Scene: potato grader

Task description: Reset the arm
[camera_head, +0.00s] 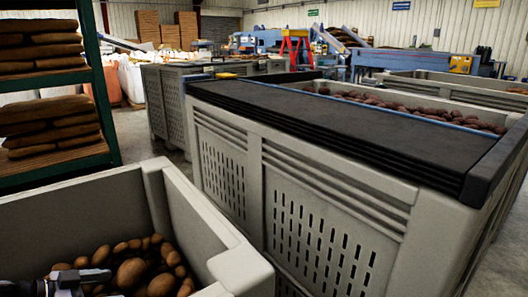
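My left gripper (84,279) shows at the bottom left corner, over the near grey bin (199,217) of brown potatoes (131,271). It is partly cut off by the picture's lower edge. I cannot tell whether its fingers are open or shut, and no held potato is clear. My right gripper is not in view.
A conveyor with a black belt (350,118) runs across a large slatted grey bin (312,233) at centre and right. Reddish potatoes (407,106) lie behind the belt. A green rack (100,85) with brown sacks (45,126) stands at left. Grey floor shows between.

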